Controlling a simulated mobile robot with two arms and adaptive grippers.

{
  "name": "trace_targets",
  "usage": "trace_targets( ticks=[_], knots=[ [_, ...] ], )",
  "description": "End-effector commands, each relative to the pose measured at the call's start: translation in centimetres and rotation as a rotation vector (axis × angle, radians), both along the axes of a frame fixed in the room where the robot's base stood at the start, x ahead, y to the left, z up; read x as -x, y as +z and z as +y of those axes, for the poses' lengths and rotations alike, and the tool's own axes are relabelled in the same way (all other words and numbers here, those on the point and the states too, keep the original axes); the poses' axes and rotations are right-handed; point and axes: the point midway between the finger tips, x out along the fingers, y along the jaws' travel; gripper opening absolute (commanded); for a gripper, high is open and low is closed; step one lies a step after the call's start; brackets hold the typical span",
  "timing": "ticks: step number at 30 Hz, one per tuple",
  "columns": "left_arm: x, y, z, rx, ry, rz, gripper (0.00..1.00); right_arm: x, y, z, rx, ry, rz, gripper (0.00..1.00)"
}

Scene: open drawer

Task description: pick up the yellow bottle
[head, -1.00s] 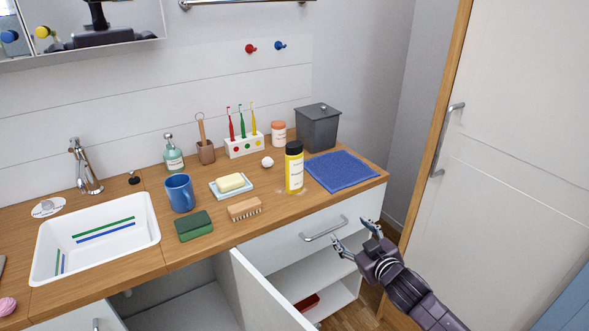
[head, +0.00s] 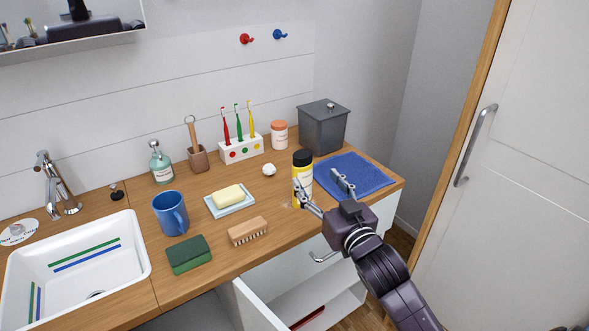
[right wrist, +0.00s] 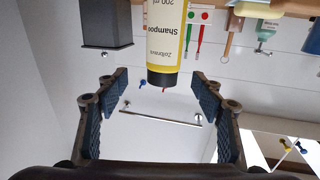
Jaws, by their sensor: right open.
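The yellow bottle (head: 301,172) with a black cap stands upright on the wooden counter, left of the blue towel. My right gripper (head: 322,192) is open in front of the bottle and hides part of its lower right side. In the right wrist view the bottle (right wrist: 163,35) appears upside down, with its label reading Shampoo. There it sits ahead of and between the two open fingers of my right gripper (right wrist: 160,95), with clear gaps on both sides. My left gripper is not in view.
A blue towel (head: 362,178) lies right of the bottle, with a grey bin (head: 322,128) behind.

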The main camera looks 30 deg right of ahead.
Motion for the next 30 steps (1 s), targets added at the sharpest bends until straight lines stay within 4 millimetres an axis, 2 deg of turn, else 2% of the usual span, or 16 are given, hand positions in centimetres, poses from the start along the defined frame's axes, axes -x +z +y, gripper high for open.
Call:
trace_targets(
  ticks=[5,11,15,21,28,30],
  knots=[
    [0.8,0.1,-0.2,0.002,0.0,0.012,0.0,-1.3,0.0,0.0,-0.004,0.0,0.0,0.62],
    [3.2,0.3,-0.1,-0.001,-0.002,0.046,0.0,-3.5,0.1,-0.1,-0.004,0.0,-0.001,0.62],
    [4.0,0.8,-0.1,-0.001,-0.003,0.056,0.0,-5.7,0.0,0.0,-0.004,-0.001,0.0,0.62],
    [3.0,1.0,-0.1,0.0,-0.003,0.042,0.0,-7.7,-0.2,-0.1,-0.003,-0.001,0.0,0.62],
    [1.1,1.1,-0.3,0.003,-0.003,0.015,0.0,-7.8,-0.3,-0.1,-0.003,0.0,0.001,0.62],
    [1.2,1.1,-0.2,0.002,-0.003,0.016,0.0,-7.8,-0.3,-0.1,-0.003,0.0,0.001,0.56]
  ],
)
